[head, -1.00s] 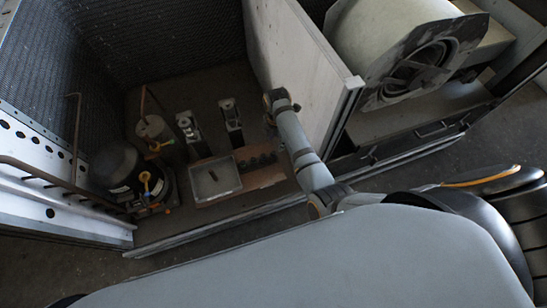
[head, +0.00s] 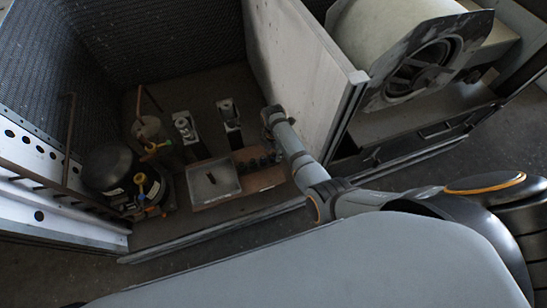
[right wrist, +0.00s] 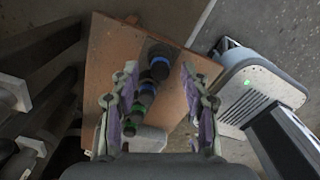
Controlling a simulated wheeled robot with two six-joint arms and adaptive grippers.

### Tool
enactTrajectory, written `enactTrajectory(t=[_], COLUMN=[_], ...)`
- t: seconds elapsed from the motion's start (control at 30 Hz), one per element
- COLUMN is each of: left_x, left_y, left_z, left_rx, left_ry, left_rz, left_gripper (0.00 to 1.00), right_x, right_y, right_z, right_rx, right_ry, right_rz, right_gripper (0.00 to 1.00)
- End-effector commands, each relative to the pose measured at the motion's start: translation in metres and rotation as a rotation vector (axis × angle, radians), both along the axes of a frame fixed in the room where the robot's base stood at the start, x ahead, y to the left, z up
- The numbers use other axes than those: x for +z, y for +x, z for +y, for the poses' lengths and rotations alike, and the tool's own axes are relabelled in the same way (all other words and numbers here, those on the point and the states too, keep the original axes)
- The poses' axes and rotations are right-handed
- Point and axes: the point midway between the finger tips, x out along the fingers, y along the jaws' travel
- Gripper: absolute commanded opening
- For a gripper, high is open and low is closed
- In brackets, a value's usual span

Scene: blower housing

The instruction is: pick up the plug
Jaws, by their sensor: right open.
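A row of dark round pieces with blue and green rings (right wrist: 158,67) stands on a brown wooden board (right wrist: 110,50) in the right wrist view. In the head view the row shows as small dark shapes (head: 258,159) on the board (head: 268,181). I cannot tell which piece is the plug. My right gripper (right wrist: 157,82) is open and empty, its two fingers to either side of the row in the picture. In the head view my right gripper (head: 271,122) is small and dark at the arm's end, its fingers hard to see. My left gripper is not in view.
A metal tray (head: 236,184) with a small dark object lies left of the board. Two stands (head: 186,128) (head: 229,113) are behind, a black compressor (head: 107,166) with pipes is at left.

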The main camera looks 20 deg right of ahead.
Motion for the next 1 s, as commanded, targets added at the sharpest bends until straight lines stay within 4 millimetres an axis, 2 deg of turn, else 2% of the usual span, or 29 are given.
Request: enactTrajectory(t=[0.27, 0.5, 0.6, 0.87, 1.0], left_x=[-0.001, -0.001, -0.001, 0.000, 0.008], left_y=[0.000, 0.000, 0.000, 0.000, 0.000], left_z=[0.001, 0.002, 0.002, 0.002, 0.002], left_rx=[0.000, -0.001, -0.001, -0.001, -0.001], left_ry=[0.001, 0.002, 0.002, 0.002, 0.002], left_rz=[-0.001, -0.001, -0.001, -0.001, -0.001], left_gripper=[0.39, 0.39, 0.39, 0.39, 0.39], right_x=[-0.004, -0.004, -0.004, -0.004, 0.005], right_y=[0.000, 0.000, 0.000, 0.000, 0.000], right_z=[0.000, 0.000, 0.000, 0.000, 0.000], right_rx=[-0.001, -0.001, -0.001, -0.001, -0.001], right_ry=[0.000, 0.000, 0.000, 0.000, 0.000], right_rz=[-0.001, -0.001, -0.001, -0.001, -0.001], right_gripper=[0.46, 0.14, 0.03, 0.02, 0.02])
